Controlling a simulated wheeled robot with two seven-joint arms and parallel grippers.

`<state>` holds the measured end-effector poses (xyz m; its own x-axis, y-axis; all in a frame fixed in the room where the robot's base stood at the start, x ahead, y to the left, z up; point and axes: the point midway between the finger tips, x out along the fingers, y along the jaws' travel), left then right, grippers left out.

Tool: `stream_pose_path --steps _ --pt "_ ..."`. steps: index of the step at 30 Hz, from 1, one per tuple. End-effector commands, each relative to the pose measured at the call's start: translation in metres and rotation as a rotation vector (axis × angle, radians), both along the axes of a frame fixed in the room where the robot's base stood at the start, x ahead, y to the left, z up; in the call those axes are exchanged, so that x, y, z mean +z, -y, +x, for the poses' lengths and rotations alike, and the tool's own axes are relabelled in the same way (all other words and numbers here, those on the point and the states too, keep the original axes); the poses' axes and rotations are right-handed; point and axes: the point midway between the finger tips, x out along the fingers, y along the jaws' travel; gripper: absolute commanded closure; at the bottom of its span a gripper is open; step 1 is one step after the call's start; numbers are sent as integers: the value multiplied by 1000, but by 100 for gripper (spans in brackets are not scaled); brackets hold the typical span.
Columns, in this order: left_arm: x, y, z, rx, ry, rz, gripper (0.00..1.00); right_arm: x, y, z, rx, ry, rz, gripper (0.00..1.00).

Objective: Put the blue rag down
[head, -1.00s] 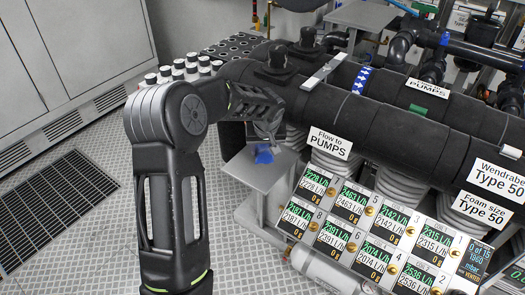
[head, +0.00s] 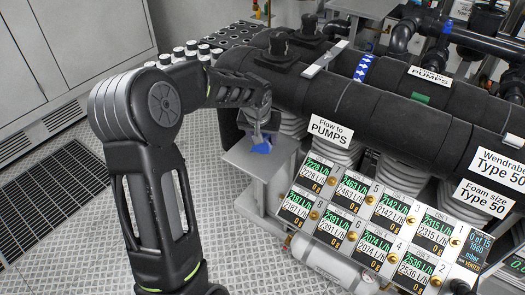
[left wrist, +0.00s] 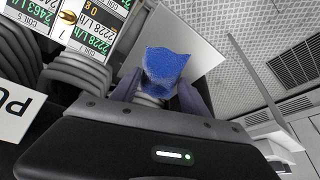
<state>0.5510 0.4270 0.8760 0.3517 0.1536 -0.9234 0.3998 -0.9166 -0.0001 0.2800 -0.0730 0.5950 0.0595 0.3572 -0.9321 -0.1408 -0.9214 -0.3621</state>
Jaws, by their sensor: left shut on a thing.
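The blue rag (head: 262,147) is a small bright blue cloth at the grey side shelf (head: 240,161) beside the black pipes. My left gripper (head: 262,137) is shut on it, pointing down over the shelf. In the left wrist view the rag (left wrist: 165,66) bulges out between the two fingers of my left gripper (left wrist: 160,90). The pale shelf plate (left wrist: 205,42) lies behind it there. I cannot tell whether the rag touches the shelf. My right gripper is in neither view.
Thick black pipes (head: 390,122) run just behind and right of the shelf. A panel of flow displays (head: 375,222) stands to the right. Several white-capped bottles (head: 190,50) stand at the back left. Bare shelf surface shows left of the rag.

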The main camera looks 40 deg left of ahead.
Motion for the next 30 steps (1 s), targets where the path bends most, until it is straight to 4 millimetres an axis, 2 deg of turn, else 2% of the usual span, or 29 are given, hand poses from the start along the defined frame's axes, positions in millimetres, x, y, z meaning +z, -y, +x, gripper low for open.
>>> stream_pose_path --steps 12,23,30 --pt "-59 0 0 0 -3 0 85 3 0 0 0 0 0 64" --pt "-64 0 0 1 -1 0 85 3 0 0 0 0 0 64" --pt "-94 0 -1 0 -4 -1 85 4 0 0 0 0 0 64"
